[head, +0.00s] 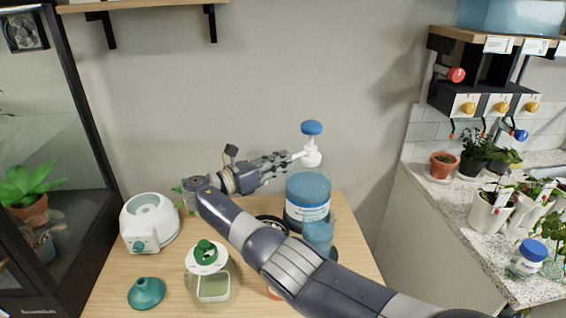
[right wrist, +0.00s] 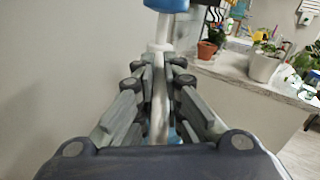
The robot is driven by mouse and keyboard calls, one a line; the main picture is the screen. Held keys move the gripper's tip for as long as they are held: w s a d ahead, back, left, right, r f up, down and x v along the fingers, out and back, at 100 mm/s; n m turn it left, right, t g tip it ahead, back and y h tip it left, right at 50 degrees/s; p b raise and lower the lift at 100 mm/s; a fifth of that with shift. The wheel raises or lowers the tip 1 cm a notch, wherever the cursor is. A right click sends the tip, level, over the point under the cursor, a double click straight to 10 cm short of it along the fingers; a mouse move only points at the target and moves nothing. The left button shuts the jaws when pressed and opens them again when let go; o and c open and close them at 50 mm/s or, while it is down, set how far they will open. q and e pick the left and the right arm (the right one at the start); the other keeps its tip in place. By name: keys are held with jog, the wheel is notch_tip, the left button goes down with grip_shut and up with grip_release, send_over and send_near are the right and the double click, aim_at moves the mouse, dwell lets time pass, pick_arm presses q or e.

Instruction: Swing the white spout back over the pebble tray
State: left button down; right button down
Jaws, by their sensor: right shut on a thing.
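The white spout (head: 299,155) juts left from the pump head, under a blue knob (head: 312,128), on a large blue-filled bottle (head: 308,188). My right gripper (head: 284,160) is shut on the spout from the left, above the table. In the right wrist view, the spout (right wrist: 160,100) lies between the fingers, with the blue knob just beyond. I cannot pick out the pebble tray for sure; my right arm covers part of the table in front of the bottle. My left gripper is not in view.
A glass cabinet stands left; a counter (head: 455,225) with potted plants stands right. The air above the table's left is clear.

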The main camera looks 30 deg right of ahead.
jog(key=shift+r, duration=0.1)
jog(key=c, duration=1.7)
grip_release()
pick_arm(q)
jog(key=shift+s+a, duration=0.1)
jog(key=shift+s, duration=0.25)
pick_arm(e)
jog(key=shift+o, duration=0.2)
jog(key=shift+w, duration=0.2)
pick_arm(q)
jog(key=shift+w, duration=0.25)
pick_arm(e)
jog(key=s+a, duration=0.1)
jog(key=a, duration=0.6)
jog(key=shift+a+f, duration=0.2)
jog(key=shift+s, duration=0.1)
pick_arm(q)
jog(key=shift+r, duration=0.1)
pick_arm(e)
jog(key=shift+r, duration=0.1)
